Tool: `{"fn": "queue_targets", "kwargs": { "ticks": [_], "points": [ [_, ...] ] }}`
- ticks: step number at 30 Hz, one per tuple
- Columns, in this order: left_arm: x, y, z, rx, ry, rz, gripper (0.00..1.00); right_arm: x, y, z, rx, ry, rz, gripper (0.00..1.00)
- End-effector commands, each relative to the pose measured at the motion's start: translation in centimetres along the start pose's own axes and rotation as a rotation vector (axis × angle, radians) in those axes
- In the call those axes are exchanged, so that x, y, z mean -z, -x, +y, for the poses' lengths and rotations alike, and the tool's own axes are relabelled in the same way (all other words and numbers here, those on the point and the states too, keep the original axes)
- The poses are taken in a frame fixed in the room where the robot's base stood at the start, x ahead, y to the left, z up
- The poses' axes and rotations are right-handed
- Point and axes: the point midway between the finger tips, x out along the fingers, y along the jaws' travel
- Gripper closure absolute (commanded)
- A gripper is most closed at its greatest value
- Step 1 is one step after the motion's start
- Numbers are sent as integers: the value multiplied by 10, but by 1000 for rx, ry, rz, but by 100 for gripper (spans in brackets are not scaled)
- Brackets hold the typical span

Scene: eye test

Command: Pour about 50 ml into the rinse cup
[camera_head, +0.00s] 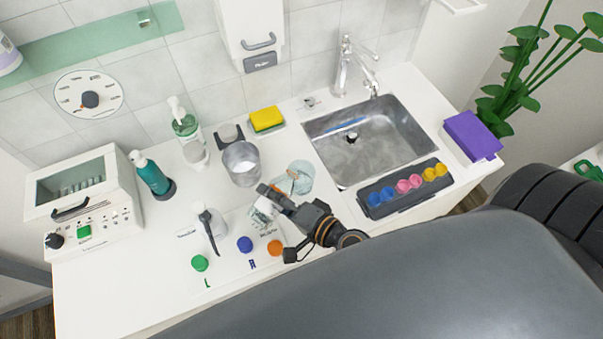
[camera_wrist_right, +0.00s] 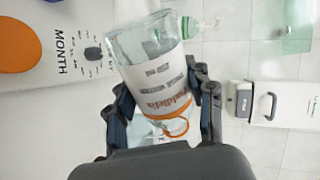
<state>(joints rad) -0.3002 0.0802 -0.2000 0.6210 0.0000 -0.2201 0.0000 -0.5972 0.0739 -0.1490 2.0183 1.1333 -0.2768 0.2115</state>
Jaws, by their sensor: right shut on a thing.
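My right gripper (camera_head: 272,198) is shut on a clear bottle (camera_head: 262,213) with a white label. In the right wrist view my right gripper (camera_wrist_right: 160,110) has a finger on each side of the bottle (camera_wrist_right: 145,45). The bottle is tilted, and its orange-ringed end points toward the clear, bluish rinse cup (camera_head: 304,172). The cup stands on the white counter, left of the sink, and the gripper partly hides it. I cannot make out a stream or the level in the cup. My left gripper is not in view.
A metal beaker (camera_head: 242,170) stands close left of the cup. Sink (camera_head: 375,150), tray of coloured pots (camera_head: 385,203), yellow sponge (camera_head: 266,120), soap bottles and a white box device (camera_head: 95,215) surround it. Green, blue and orange caps (camera_head: 275,248) lie in front. A grey chair fills the foreground.

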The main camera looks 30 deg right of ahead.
Motion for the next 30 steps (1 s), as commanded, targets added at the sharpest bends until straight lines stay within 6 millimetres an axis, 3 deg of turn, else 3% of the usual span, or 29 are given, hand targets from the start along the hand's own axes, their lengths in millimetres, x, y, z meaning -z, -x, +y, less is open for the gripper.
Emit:
{"fn": "queue_targets", "kwargs": {
  "ticks": [1, 5, 11, 14, 30],
  "points": [
    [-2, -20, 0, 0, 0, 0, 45, -4, -4, 15, 2, 55, 19, 83],
    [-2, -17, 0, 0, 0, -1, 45, -5, -3, 10, 2, 108, 31, 83],
    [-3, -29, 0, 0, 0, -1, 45, -9, -5, 18, 1, 170, 50, 83],
    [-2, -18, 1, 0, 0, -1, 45, -6, -2, 6, 2, 231, 62, 83],
    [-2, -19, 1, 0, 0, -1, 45, -6, -2, 6, 2, 245, 68, 83]
  ]
}}
